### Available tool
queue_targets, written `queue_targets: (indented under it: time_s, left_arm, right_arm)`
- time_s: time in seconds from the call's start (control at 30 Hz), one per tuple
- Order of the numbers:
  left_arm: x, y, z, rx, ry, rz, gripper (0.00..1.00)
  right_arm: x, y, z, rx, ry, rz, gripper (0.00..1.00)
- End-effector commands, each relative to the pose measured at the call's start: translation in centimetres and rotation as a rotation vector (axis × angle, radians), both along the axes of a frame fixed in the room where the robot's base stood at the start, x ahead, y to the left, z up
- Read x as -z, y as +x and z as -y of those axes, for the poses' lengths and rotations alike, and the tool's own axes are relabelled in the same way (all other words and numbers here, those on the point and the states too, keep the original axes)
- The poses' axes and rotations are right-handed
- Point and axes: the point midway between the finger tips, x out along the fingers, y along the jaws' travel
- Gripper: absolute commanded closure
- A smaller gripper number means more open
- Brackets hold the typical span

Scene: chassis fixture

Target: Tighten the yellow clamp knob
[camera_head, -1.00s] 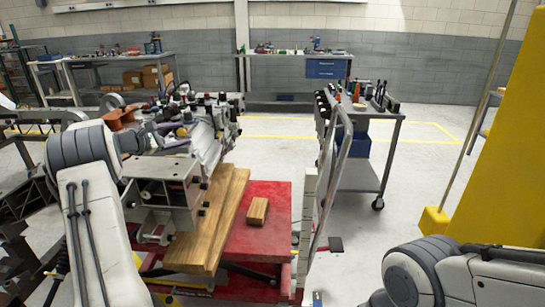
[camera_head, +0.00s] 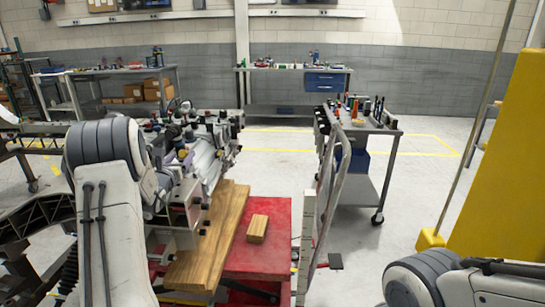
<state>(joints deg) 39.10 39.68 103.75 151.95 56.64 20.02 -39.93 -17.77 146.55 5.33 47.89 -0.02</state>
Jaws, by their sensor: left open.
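The chassis fixture (camera_head: 205,160) stands left of centre, crowded with clamps and knobs. A small yellowish spot (camera_head: 183,154) shows among them; it is too small to tell whether it is the yellow clamp knob. My left arm comes up from the lower left and bends at its dark, ribbed elbow. My left gripper (camera_head: 172,187) is open at the near left side of the fixture, largely hidden behind my own arm. I cannot tell whether it touches anything. My right gripper is out of view; only part of my right arm shows at the lower right.
A wooden board (camera_head: 222,228) and a small wood block (camera_head: 257,228) lie on the red platform (camera_head: 272,262). A grey tool cart (camera_head: 383,130) stands to the right, with clear floor beyond. A yellow column (camera_head: 505,150) fills the right edge. Workbenches line the back wall.

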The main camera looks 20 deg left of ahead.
Motion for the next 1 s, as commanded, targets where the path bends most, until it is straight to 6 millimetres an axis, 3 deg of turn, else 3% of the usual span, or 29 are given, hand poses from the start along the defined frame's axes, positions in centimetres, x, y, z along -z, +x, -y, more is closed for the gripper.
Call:
queue_targets:
  time_s: [0.03, 0.43, 1.0]
  left_arm:
    - [0.3, -1.3, 0.1, -0.005, 0.002, -0.001, 0.32]
    - [0.3, -9.0, 2.3, -0.002, 0.004, 0.001, 0.32]
    - [-2.9, -6.1, 13.1, 0.302, 0.126, -0.07, 0.32]
  right_arm:
    - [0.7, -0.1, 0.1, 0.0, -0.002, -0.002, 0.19]
    - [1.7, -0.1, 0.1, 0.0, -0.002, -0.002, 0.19]
    - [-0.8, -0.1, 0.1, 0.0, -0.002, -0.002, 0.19]
